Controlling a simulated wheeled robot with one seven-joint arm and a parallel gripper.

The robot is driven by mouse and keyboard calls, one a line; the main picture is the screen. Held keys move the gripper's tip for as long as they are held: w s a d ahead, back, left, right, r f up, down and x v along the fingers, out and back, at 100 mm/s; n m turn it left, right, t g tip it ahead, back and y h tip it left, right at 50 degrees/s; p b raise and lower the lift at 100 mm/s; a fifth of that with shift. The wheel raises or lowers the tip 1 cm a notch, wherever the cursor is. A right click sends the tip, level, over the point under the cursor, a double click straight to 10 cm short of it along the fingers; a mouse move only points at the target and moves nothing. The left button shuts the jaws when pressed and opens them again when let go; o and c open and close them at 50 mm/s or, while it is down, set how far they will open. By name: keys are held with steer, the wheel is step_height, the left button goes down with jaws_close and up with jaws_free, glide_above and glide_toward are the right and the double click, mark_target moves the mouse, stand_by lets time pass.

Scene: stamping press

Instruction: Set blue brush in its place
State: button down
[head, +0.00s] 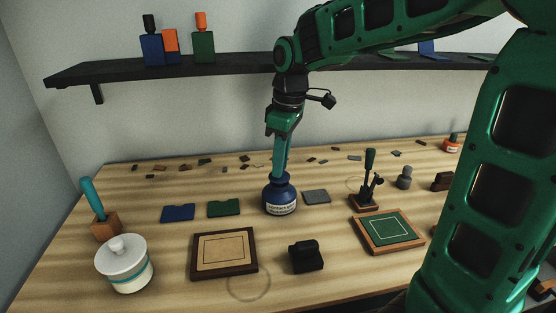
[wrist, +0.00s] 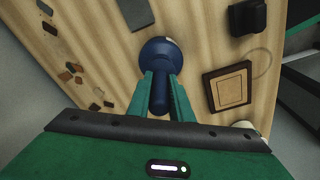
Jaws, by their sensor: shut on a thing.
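A dark blue glue pot (head: 281,201) with a pale label stands upright on the bench, left of the small lever press. It also shows in the wrist view (wrist: 158,50). My gripper (head: 279,172) points down right over the pot. In the wrist view, its two fingers (wrist: 161,88) are closed on the sides of the dark blue brush handle (wrist: 160,98). The handle lines up with the pot's mouth; its lower end meets the pot or is hidden in it, and I cannot tell how deep it sits. In the head view my fingers hide the handle.
A wood-framed tan pad (head: 224,277), a black stamp (head: 306,256) and a green framed pad (head: 390,232) lie in front. The lever press (head: 367,185) stands to the right. A white lidded pot (head: 124,269) is front left. Blue (head: 178,212) and green cards lie left.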

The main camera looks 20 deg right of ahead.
mark_target(284, 176)
steer(key=shift+f, duration=0.8)
steer(key=c, duration=1.5)
jaws_free()
steer(key=shift+r, duration=0.1)
steer(key=r, duration=0.7)
steer(key=d+r, duration=0.1)
steer(key=r, duration=0.2)
steer(key=shift+s+r, duration=0.25)
steer(key=shift+s, duration=0.05)
steer(key=s+d+f+m, duration=0.5)
steer(key=s, duration=0.3)
steer(key=s+d+f+m, duration=0.5)
steer(key=s, duration=0.4)
steer(key=s+d+f+m, duration=0.5)
steer(key=s+d+m, duration=0.1)
steer(key=s, duration=0.2)
steer(key=shift+s+f+g+h, duration=0.25)
steer(key=shift+f+g+h, duration=0.05)
steer(key=shift+g+h, duration=0.1)
